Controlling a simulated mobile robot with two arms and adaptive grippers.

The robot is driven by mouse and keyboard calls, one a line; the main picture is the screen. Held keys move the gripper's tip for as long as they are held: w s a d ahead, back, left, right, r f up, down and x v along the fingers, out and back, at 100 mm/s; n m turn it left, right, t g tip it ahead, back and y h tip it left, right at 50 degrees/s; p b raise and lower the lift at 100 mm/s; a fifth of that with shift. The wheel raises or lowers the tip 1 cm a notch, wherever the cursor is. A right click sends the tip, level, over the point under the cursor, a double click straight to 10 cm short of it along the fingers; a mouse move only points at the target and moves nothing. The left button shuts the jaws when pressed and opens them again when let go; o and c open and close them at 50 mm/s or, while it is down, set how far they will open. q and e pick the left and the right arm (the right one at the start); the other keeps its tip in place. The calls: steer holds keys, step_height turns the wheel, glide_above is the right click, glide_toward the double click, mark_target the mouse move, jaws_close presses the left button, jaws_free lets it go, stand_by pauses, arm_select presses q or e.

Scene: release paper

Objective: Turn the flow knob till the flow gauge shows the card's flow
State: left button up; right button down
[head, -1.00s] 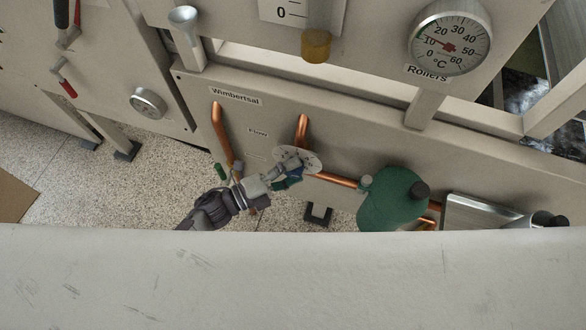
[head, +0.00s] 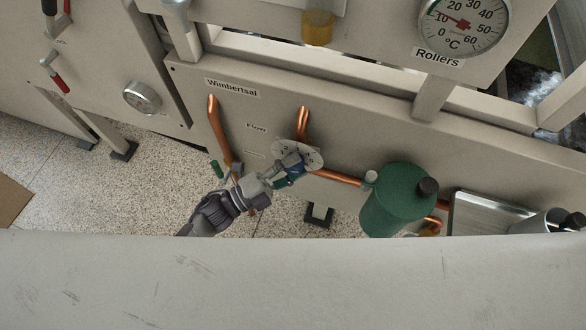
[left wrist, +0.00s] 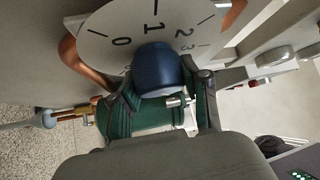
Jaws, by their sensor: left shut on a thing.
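The flow knob is a blue knob (head: 292,163) in front of a round pale dial plate (head: 311,155), below the "Flow" label (head: 256,127). My left gripper (head: 284,174) is shut on this knob. In the left wrist view the blue knob (left wrist: 158,68) sits between my left fingers (left wrist: 165,90), and the dial plate (left wrist: 103,30) behind it shows 0, 1, 2 and 3. The knob's pointer is hidden, so its setting cannot be read. I see no readable flow gauge or card. My right gripper is not in view.
Copper pipes (head: 216,130) run close around the dial, and a green vessel (head: 391,208) stands to its right. A "Rollers" temperature gauge (head: 464,24) and an amber cup (head: 318,28) are above. A pale surface (head: 290,285) fills the foreground.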

arm_select(q)
steer(key=o, duration=1.2)
steer(key=shift+c, duration=0.2)
steer(key=v, duration=1.2)
